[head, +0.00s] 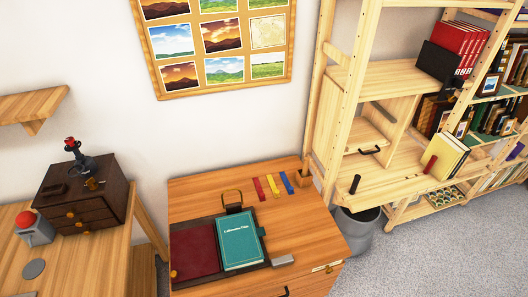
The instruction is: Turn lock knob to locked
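I cannot make out for certain which part is the lock knob. A small brass round knob (173,273) shows at the lower left of the dark red book or panel (194,250) on the wooden desk (290,235). A brass loop-shaped piece (232,197) stands at the back of the dark tray there. On the shelf unit, a black upright peg (355,184) and a red peg (430,164) stick out of a pale wooden board (395,182). No locked or unlocked marking is readable. Neither of my grippers is in view.
A teal book (240,242) and several coloured strips (272,186) lie on the desk. A dark drawer box (88,195) and a red-topped grey device (33,228) stand on the left table. A grey bin (357,230) is right of the desk. Carpet (440,255) is clear at lower right.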

